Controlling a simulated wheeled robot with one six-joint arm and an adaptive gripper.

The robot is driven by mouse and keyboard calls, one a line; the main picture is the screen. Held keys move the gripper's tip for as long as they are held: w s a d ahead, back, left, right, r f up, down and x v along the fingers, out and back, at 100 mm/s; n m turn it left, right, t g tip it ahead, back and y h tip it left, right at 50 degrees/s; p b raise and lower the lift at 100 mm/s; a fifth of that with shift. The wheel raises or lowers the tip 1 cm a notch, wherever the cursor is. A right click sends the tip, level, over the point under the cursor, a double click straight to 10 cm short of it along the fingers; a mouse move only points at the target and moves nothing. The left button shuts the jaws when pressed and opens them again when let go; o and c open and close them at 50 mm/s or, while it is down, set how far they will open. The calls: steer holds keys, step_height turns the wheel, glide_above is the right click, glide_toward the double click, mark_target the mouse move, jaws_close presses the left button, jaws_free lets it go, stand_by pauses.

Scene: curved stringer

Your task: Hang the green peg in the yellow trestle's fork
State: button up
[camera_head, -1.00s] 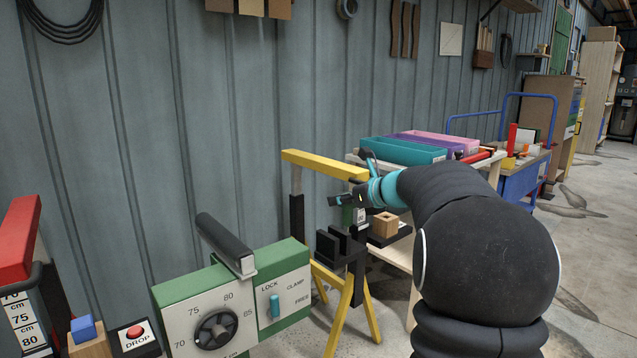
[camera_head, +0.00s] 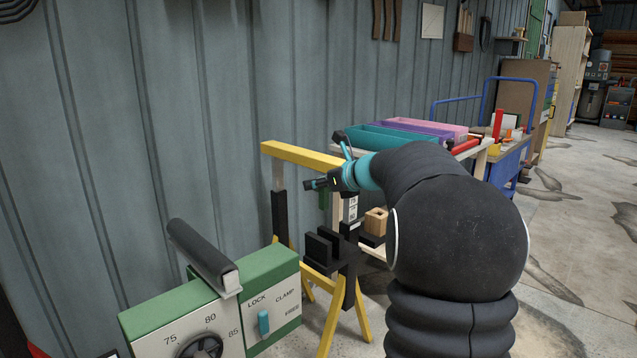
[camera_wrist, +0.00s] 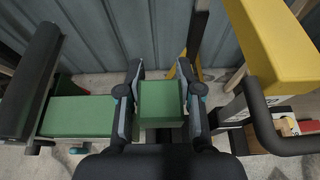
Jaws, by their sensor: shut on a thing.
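My gripper (camera_wrist: 160,88) is shut on the green peg (camera_wrist: 160,104), a green block between its two fingers in the wrist view. In the head view my gripper (camera_head: 335,180) is small and seen from behind, with only a sliver of green below it. The yellow trestle (camera_head: 298,155) stands against the wall, with its top beam also at the right of the wrist view (camera_wrist: 268,45). Its black fork (camera_head: 331,250), an upright U shape, sits low on the trestle's near side. The gripper is above the fork, and the peg appears apart from it. The fork is not clear in the wrist view.
A green box with a dial and a LOCK/CLAMP switch (camera_head: 272,290) stands left of the trestle, carrying a black bar (camera_head: 203,255). A table with coloured trays (camera_head: 400,143) and a wooden block (camera_head: 376,220) are behind my arm. Open floor lies right.

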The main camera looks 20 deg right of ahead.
steer(key=shift+r, duration=0.1)
step_height(320, 180, down, 6)
steer(key=b, duration=0.4)
steer(key=shift+d+p, duration=0.1)
steer(key=shift+p, duration=0.4)
stand_by(1.9)
steer(key=shift+s+f+b, duration=0.1)
steer(key=shift+f+b, duration=2.05)
steer(key=shift+f, duration=1)
steer(key=o, duration=1.1)
steer(key=shift+f, duration=0.1)
steer(key=v, duration=1.2)
